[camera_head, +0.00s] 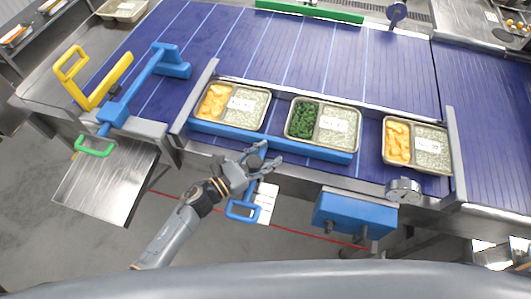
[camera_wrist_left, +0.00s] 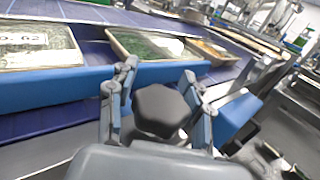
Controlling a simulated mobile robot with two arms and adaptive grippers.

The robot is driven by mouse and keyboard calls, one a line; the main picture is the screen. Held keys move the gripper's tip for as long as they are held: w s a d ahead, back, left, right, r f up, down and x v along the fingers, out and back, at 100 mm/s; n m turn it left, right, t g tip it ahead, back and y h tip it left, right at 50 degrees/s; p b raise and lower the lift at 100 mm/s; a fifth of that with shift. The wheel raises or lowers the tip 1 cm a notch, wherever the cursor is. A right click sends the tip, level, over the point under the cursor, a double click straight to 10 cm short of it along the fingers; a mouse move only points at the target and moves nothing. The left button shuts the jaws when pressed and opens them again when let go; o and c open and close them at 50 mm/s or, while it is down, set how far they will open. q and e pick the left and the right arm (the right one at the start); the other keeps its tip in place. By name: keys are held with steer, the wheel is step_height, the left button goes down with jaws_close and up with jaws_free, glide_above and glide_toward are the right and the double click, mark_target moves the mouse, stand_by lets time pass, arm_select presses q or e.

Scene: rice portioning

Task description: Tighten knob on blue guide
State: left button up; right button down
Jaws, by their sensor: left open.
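The blue guide (camera_head: 310,150) is a long bar along the near side of the conveyor, in front of the trays. It also shows in the left wrist view (camera_wrist_left: 50,88). A dark, faceted knob (camera_wrist_left: 160,108) sits between the two fingers of my left gripper (camera_wrist_left: 160,75) in the left wrist view. In the head view my left gripper (camera_head: 267,156) is at the near edge of the guide, with its fingers spread around the knob. The fingers look apart from the knob's sides. My right gripper is not in view.
Food trays stand on the belt: one with orange pieces (camera_head: 233,104), one with greens (camera_head: 322,124), another orange one (camera_head: 417,144). A blue handle (camera_head: 241,212) hangs below my gripper. A blue box (camera_head: 354,215) and a round metal piece (camera_head: 404,190) are to the right.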

arm_select(q)
steer(key=c, duration=0.9)
steer(key=shift+c, duration=0.7)
jaws_close()
steer(key=shift+f, duration=0.1)
